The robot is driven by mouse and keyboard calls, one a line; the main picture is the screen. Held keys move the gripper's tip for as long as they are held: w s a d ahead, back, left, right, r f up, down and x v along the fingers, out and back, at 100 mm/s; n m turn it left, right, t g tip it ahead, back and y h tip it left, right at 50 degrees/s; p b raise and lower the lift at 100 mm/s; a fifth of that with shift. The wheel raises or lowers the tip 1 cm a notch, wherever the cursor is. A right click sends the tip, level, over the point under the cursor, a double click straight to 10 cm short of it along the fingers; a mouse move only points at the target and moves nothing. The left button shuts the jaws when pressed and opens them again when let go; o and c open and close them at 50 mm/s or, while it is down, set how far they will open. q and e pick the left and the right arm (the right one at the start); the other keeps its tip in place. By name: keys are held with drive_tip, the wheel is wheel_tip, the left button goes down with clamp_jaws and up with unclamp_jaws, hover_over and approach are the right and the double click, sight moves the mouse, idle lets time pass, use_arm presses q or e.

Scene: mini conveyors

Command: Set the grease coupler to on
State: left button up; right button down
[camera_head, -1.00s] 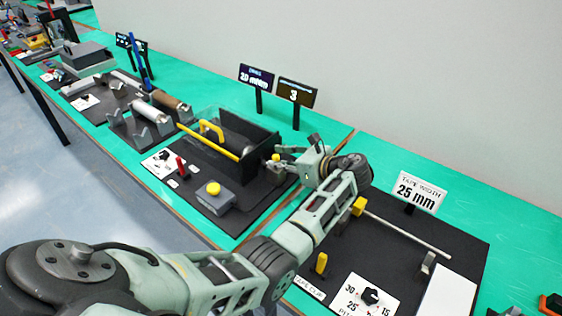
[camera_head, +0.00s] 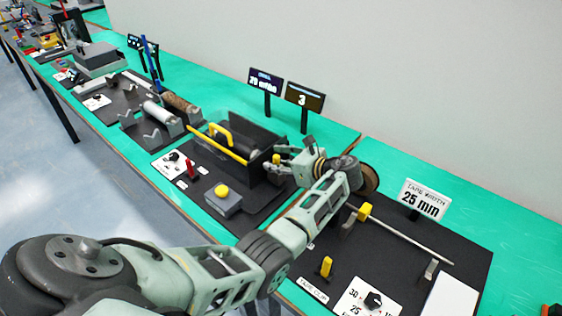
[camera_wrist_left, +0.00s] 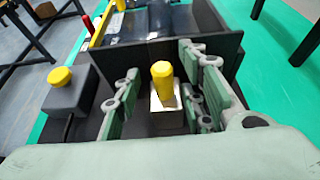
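A small upright yellow handle (camera_head: 277,158), apparently the grease coupler, stands on a pale plate at the right end of a black box (camera_head: 262,160). In the left wrist view the yellow handle (camera_wrist_left: 162,82) is in the middle, in front of the box's dark wall (camera_wrist_left: 130,58). My left gripper (camera_head: 284,163) is open at this end of the box. In the wrist view its fingers (camera_wrist_left: 160,100) stand on both sides of the handle, with visible gaps. No setting label for the handle is readable. My right gripper is not in view.
A grey block with a yellow button (camera_head: 221,190) and a red lever (camera_head: 191,168) stand near the box. A yellow bar (camera_head: 222,143) runs along its front. To the right are a rod (camera_head: 410,236) and a "25 mm" sign (camera_head: 425,199). Bare green table lies behind.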

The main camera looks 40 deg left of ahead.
use_arm(q)
drive_tip(key=shift+w+d+r, duration=0.1)
idle(0.4)
drive_tip(key=shift+d, duration=0.2)
drive_tip(key=v, duration=1.1)
drive_tip(key=shift+d+r, duration=0.2)
